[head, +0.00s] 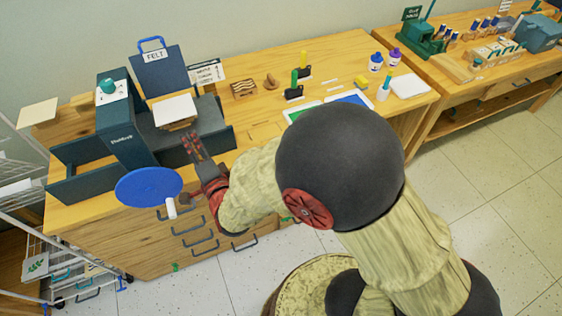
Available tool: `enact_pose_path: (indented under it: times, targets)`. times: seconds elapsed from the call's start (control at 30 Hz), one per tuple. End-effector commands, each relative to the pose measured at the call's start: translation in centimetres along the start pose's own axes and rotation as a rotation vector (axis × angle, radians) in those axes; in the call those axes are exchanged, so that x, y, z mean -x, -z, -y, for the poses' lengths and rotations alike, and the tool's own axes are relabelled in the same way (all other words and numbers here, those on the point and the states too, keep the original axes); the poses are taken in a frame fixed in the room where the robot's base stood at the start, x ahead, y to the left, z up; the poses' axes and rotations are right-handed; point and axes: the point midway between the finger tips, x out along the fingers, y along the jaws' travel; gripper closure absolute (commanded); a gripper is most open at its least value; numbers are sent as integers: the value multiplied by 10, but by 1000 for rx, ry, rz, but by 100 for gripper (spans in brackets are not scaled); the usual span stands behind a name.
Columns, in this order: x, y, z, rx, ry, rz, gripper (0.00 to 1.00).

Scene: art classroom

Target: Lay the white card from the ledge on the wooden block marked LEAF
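A white card (175,108) lies flat on top of a small wooden block (178,126) on the dark bed of the press. The card covers most of the block, and no LEAF marking can be read. My gripper (190,142) is just in front and to the right of the card and block, apparently apart from them. Its fingers are small and dark here, so whether they are open or shut is unclear. A cream sheet (37,113) lies at the far left edge, beyond the press.
The dark press (120,130) has a blue round handle (149,187) at the front and a raised FELT panel (160,72) behind. A wavy-patterned block (244,89), rollers (294,92) and bottles (376,62) stand to the right. Bare tabletop (262,112) lies between.

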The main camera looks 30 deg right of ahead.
Motion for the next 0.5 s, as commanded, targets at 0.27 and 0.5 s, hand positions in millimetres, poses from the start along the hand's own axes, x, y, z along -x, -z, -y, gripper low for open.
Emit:
enact_pose_path:
  times: [0.27,0.5]
  targets:
    - [8,32,51,344,-247,123,77]
    - [76,74,79,723,-458,308,77]
